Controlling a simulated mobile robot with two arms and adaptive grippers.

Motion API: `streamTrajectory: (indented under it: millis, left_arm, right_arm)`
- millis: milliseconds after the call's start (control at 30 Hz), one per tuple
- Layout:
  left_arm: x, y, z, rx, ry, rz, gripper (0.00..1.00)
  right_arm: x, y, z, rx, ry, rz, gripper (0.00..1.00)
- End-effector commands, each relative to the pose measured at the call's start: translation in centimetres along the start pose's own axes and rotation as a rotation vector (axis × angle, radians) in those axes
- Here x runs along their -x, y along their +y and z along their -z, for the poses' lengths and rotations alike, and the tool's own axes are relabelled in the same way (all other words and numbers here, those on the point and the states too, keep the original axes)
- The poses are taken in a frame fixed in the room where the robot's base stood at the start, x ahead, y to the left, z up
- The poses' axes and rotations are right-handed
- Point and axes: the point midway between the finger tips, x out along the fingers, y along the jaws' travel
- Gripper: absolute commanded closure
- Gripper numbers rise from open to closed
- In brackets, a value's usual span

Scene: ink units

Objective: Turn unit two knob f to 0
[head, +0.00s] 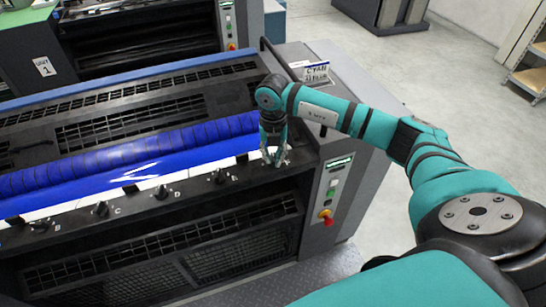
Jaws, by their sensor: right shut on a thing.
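My right gripper (274,157) points down at the right end of the knob row on the near press unit. It is shut on the knob there, the one after knob E, which fits knob F. The fingers hide most of that knob and I cannot read its label or setting. Knob E (219,177), knob D (161,191), knob C (100,208) and knob B (42,225) run to the left along the black ledge. My left gripper is not in view.
A blue ink roller (130,161) lies behind the ledge. A control panel with a red knob (326,217) is on the unit's right front. Another unit, labelled unit 1 (44,66), stands behind.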

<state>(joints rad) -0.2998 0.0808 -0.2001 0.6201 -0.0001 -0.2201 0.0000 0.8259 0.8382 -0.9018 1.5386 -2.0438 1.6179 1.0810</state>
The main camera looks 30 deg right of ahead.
Motion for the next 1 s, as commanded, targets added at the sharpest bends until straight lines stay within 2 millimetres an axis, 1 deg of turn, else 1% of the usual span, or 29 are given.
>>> streamTrajectory:
  millis: [33,300,1000]
  left_arm:
    - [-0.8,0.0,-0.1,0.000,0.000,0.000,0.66]
    - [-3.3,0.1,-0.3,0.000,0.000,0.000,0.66]
    - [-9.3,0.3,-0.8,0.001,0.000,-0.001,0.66]
  right_arm:
    - [-0.3,0.0,-0.1,0.030,-0.002,-0.001,1.00]
    - [-0.4,-0.1,-0.1,0.268,-0.003,-0.002,1.00]
    - [-0.2,-0.3,-0.3,0.933,-0.006,0.000,1.00]
